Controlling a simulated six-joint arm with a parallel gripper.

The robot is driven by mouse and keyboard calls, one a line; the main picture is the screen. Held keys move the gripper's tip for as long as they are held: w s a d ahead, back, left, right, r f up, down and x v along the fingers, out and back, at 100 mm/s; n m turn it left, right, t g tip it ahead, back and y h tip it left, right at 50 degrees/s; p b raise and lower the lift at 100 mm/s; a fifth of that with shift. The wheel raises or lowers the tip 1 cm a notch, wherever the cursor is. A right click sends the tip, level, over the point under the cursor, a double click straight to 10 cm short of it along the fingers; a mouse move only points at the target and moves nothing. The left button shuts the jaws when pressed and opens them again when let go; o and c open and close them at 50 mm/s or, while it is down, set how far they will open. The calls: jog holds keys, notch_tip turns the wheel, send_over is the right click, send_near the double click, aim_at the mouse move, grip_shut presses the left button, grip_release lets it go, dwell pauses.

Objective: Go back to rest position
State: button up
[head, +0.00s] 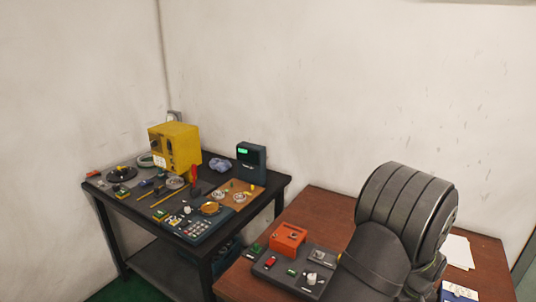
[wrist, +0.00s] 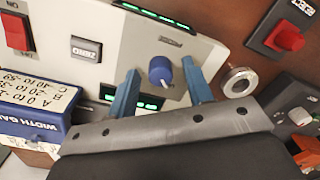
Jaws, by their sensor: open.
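My gripper (wrist: 160,67) shows in the wrist view as two blue fingers, apart, with nothing held between them. A pale instrument panel (wrist: 215,55) lies beyond the fingers, with a blue knob (wrist: 161,71) seen between them. A silver bearing ring (wrist: 240,82) lies on the brown surface just right of the right finger, apart from it as far as I can see. In the head view my grey arm stands over the brown table at lower right, and the gripper is hidden there.
The panel has a ZERO button (wrist: 86,49) and a red switch (wrist: 16,31). A blue labelled box (wrist: 30,128) is at left; a red button (wrist: 289,38) is at upper right. In the head view, a cluttered black bench (head: 145,224) stands left, with an orange box (head: 288,238) nearer.

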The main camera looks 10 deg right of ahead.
dwell(0.3)
notch_tip(320, 180, up, 17)
notch_tip(320, 180, down, 17)
jog(key=shift+f, duration=0.2)
jog(key=m, duration=0.4)
jog(key=shift+r, duration=0.15)
jog(key=m, duration=0.9)
jog(key=shift+a+m, duration=0.1)
jog(key=shift+m, duration=2.2)
jog(key=shift+o, duration=0.3)
